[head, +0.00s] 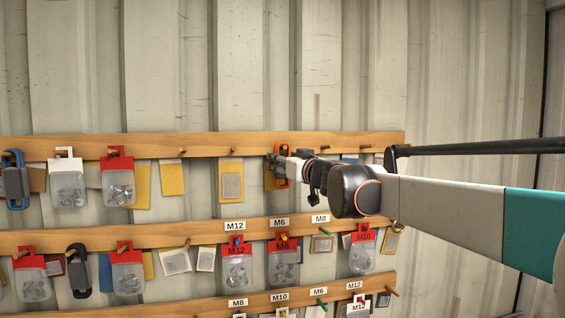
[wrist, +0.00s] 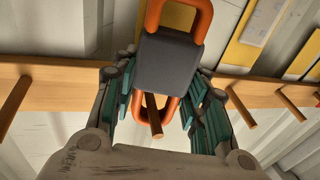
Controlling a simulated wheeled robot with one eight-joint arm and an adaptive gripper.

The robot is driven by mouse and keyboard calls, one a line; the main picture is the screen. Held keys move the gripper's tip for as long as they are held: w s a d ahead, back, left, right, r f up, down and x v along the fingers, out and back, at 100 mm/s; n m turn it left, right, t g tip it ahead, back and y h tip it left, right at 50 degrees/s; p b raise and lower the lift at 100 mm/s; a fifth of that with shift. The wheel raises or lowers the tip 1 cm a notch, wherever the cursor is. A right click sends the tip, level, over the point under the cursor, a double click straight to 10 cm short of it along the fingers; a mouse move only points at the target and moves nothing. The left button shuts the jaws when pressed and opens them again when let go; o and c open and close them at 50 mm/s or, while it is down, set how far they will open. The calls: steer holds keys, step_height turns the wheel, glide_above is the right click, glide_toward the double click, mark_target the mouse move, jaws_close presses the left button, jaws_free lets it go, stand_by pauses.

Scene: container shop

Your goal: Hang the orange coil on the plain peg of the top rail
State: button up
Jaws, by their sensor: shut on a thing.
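The orange coil (head: 284,152) is at the top rail (head: 215,139) in the head view, partly hidden by my gripper (head: 280,162). In the wrist view the coil (wrist: 203,18) has a dark grey band around its middle, with an orange loop at each end. My gripper (wrist: 163,82) is shut on the coil, its teal-padded fingers on both sides of the band. A wooden peg (wrist: 153,115) shows within the lower loop and appears to pass through it. I cannot tell how far the coil sits along the peg.
Neighbouring pegs of the rail stand left (wrist: 14,103) and right (wrist: 242,108) of my fingers. A yellow card (wrist: 250,38) hangs behind. Bagged parts with red headers (head: 117,178) and a blue coil (head: 14,179) hang further left. The middle rail (head: 150,233) runs below.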

steer(key=o, duration=1.2)
steer(key=r+v, duration=0.1)
steer(key=v, duration=1.1)
steer(key=s+d+f+m+h+b, duration=0.4)
steer(key=d+f+b, duration=0.3)
steer(key=f, duration=0.5)
steer(key=s+d+f+m+g+h+b, duration=0.1)
steer(key=s+d+f+h+b, duration=0.3)
steer(key=s+d+f+b, duration=0.55)
steer(key=s+d+f+m+h+b, duration=0.1)
steer(key=d+f+m+h+b, duration=0.4)
steer(key=f, duration=0.9)
steer(key=s+a+f+n+g+y+b, duration=0.1)
steer(key=s+f+b, duration=0.4)
steer(key=f, duration=0.7)
steer(key=s+a+f+n+g+y+b, duration=0.1)
steer(key=s+f+g+b, duration=0.3)
steer(key=s+f, duration=0.5)
steer(key=s+a+f+n+g+y+b, duration=0.1)
steer(key=s+f+b, duration=0.6)
steer(key=f, duration=1)
steer(key=shift+a+f+n+g, duration=0.25)
steer(key=shift+a+n+g, duration=0.2)
steer(key=shift+g, duration=0.55)
steer(key=shift+s, duration=0.1)
